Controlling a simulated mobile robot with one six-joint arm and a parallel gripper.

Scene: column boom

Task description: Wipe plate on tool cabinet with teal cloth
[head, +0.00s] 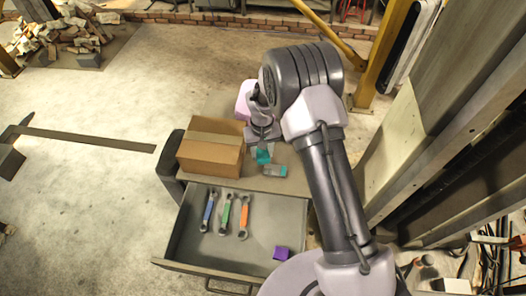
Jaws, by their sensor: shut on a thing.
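The tool cabinet (290,184) stands in the middle of the head view, with its drawer pulled open toward me. My gripper (263,146) is low over the cabinet top, to the right of a cardboard box, and points down. It is shut on the teal cloth (263,156), of which only a small part shows below the fingers. A small grey and teal piece (273,171) lies just in front of the cloth on the cabinet top; I cannot tell what it is. I cannot make out the plate; my gripper and arm cover part of the cabinet top.
The open cardboard box (210,153) stands close on the left. The open drawer (230,252) holds blue (208,211), green (226,214) and orange (244,217) wrenches and a purple block (281,253). A yellow post (388,48) stands behind right. The floor at left is mostly clear.

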